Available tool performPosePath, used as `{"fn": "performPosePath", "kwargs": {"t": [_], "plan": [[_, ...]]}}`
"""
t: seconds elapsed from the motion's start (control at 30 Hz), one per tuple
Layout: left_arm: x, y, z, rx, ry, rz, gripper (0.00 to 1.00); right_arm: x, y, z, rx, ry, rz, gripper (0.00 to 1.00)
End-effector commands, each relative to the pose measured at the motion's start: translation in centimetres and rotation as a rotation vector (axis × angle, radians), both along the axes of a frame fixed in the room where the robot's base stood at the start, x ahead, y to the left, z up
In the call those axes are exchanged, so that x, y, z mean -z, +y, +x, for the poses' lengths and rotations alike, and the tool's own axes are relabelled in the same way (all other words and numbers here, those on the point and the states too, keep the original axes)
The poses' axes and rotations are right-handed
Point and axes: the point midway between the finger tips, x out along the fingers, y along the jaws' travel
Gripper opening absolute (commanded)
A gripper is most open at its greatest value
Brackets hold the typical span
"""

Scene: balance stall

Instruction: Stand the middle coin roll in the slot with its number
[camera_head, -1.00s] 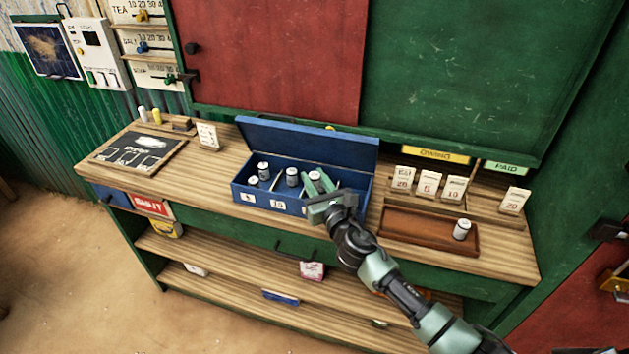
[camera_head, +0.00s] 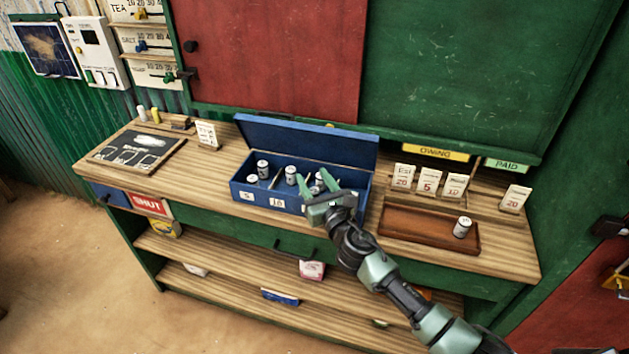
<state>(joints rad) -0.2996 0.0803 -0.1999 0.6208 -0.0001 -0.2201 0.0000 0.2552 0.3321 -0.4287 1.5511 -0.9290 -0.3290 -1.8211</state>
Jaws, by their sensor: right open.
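The open blue cash box (camera_head: 347,136) stands on the counter, with slots labelled 5 (camera_head: 247,196) and 10 (camera_head: 277,202) on its front; any label further right is hidden by my gripper. White coin rolls stand in it: two at the left (camera_head: 263,168) (camera_head: 252,179), one in the middle part (camera_head: 291,175), and one or more at the right (camera_head: 318,181), partly hidden. My right gripper (camera_head: 317,184) is open at the right part of the box, fingers apart in front of and around the right-hand roll; contact cannot be told. Another coin roll (camera_head: 462,227) stands in the brown tray. My left gripper is out of view.
The brown tray (camera_head: 410,232) lies right of the box, with several number cards (camera_head: 428,182) behind it and a card (camera_head: 514,198) near the PAID sign. A chalkboard (camera_head: 134,150) and a small card (camera_head: 207,135) are at the left. The raised box lid closes off the back.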

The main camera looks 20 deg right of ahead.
Motion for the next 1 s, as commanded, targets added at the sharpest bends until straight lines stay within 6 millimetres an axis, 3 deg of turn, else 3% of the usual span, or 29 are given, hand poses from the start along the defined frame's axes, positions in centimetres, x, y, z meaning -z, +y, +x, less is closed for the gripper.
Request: {"fn": "performPosePath", "kwargs": {"t": [0.2, 0.27, 0.5, 0.7, 1.0], "plan": [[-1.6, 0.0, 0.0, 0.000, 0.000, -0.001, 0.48, -1.9, 0.0, 0.0, 0.000, -0.002, 0.000, 0.48], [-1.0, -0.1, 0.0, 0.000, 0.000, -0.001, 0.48, -1.0, -0.2, -1.3, -0.001, 0.003, -0.003, 0.48], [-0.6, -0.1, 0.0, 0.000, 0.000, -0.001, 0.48, -1.0, -0.5, -6.8, -0.002, 0.003, -0.001, 0.48], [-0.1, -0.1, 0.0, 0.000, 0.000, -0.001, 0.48, -1.0, -0.8, -10.4, -0.001, 0.002, -0.001, 0.48], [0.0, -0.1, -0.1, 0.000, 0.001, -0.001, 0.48, -1.2, -1.0, -12.0, 0.001, 0.000, 0.000, 0.48]]}}
